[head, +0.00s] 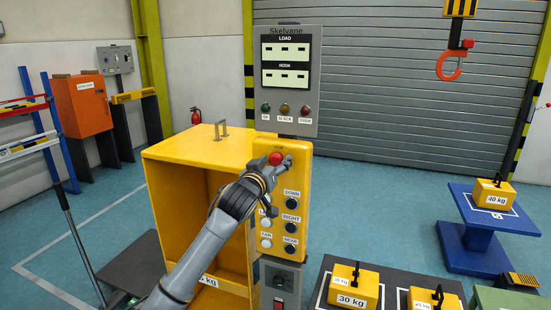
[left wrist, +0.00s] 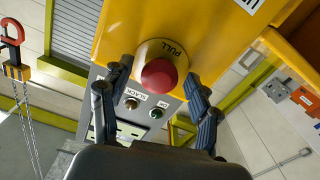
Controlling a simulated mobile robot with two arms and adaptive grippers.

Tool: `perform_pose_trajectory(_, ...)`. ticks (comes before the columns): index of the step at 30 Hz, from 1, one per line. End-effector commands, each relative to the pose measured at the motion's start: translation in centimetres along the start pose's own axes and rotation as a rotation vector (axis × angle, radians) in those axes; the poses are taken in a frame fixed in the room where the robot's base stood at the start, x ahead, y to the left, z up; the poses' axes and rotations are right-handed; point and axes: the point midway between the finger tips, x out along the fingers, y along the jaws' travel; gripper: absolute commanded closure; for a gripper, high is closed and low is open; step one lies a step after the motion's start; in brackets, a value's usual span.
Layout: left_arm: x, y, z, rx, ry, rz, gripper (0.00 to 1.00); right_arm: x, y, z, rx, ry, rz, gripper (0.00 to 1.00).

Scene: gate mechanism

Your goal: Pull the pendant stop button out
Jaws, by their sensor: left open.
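The red stop button (head: 276,159) sits at the top of the yellow pendant (head: 290,240), above its black direction buttons. In the left wrist view the red button (left wrist: 159,75) stands on a yellow collar marked PULL. My left gripper (head: 273,168) is at the button in the head view. In the left wrist view its fingers (left wrist: 158,92) are open, one on each side of the button, with visible gaps between them and the red cap. The gripper hides some left-hand pendant buttons. My right gripper is not in view.
A grey display panel (head: 300,112) with LOAD and HOOK readouts rises behind the pendant. A yellow cabinet (head: 165,210) stands left of it. Yellow weights (head: 353,286) rest at the lower right. A red hook (head: 448,66) hangs at the upper right. Blue floor lies open behind.

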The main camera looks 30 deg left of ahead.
Motion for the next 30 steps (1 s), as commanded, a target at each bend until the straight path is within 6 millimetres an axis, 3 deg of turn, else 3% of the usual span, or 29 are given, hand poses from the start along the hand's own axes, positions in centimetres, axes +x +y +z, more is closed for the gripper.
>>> perform_pose_trajectory(13, 1.08, 0.01, 0.04, 0.000, 0.000, 0.000, 0.39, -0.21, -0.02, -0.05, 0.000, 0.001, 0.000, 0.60)
perform_pose_trajectory(22, 1.06, 0.00, 0.02, 0.000, 0.000, 0.000, 0.98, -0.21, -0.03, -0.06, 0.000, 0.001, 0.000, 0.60)
perform_pose_trajectory(30, 0.58, 0.13, -0.14, -0.003, -0.001, 0.002, 1.00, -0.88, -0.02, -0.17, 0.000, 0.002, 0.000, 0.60)
